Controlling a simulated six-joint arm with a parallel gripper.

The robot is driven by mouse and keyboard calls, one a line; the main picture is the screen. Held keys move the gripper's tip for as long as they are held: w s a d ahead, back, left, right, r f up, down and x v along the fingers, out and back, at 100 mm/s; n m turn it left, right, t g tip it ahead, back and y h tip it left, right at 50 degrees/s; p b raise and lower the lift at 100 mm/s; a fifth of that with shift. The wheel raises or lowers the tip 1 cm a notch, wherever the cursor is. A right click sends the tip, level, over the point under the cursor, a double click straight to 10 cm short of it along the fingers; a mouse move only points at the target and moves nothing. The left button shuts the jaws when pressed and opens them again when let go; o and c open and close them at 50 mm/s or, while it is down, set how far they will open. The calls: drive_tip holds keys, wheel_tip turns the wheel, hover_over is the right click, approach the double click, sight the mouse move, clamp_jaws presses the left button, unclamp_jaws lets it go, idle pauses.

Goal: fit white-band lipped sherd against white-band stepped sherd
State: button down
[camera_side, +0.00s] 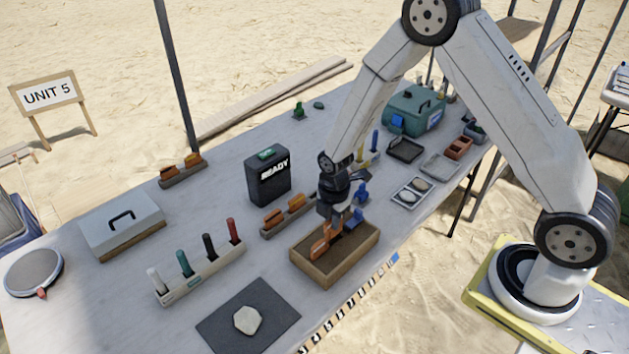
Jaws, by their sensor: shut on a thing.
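My gripper (334,222) points down into a wooden tray (309,272) with a brown bed, near the table's front edge. It is shut on a small orange-brown sherd (333,230). Another orange-brown piece (319,247) stands in the tray just left of and below the fingers. The two look close together, but I cannot tell whether they touch. White bands, a lip or a step are too small to make out, so I cannot tell which sherd is which. The fingers hide part of the held piece.
Behind the tray is a rack (289,217) with orange sherds. A black READY box (268,178), a rack of coloured tubes (200,275) and a dark mat (222,320) with a pale piece (247,319) stand around.

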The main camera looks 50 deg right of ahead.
sight(332, 237)
drive_tip(key=shift+f, duration=2.3)
drive_tip(key=c, duration=0.6)
unclamp_jaws()
drive_tip(key=shift+r, duration=0.1)
drive_tip(key=shift+r, duration=3.8)
drive_tip(key=shift+r, duration=0.1)
